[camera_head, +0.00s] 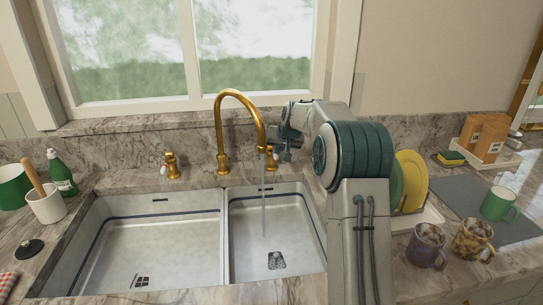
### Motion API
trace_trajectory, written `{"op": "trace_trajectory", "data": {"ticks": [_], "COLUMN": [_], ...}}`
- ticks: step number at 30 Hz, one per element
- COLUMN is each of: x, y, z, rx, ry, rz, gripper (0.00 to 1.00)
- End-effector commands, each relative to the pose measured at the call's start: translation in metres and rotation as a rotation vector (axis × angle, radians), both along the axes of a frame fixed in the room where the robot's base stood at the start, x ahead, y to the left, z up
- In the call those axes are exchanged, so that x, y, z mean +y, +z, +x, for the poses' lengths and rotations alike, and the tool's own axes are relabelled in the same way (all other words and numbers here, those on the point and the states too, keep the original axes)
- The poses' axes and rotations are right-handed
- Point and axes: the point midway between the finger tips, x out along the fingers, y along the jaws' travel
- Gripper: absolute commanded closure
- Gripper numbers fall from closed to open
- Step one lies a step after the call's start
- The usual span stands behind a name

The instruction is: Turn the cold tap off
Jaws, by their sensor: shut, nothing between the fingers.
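The gold gooseneck spout (222,130) stands behind the double sink, and a thin stream of water (263,200) runs from it into the right basin. One gold tap handle (171,165) stands to the left of the spout, clear of my arm. Another gold tap handle (270,163) is just right of the spout, close to my gripper and partly hidden. Hot or cold markings are too small to read surely. My gripper (287,156) is shut and empty, pointing down beside the right handle; I cannot tell whether they touch.
The sink's left basin (150,240) is empty. A green bottle (62,175) and a white utensil pot (46,203) stand at left. A yellow plate (412,182) stands in a rack close to my arm. Several mugs, including a green mug (497,204), stand at right.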

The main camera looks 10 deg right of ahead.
Motion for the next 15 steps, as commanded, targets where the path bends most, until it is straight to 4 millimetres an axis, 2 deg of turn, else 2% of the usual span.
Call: {"op": "trace_trajectory", "data": {"ticks": [1,15], "x": [-0.001,0.002], "y": [-0.008,-0.023], "z": [-0.001,-0.009], "rx": [-0.014,-0.072], "ry": [-0.002,0.002], "rz": [-0.001,-0.007], "gripper": [1.0,1.0]}}
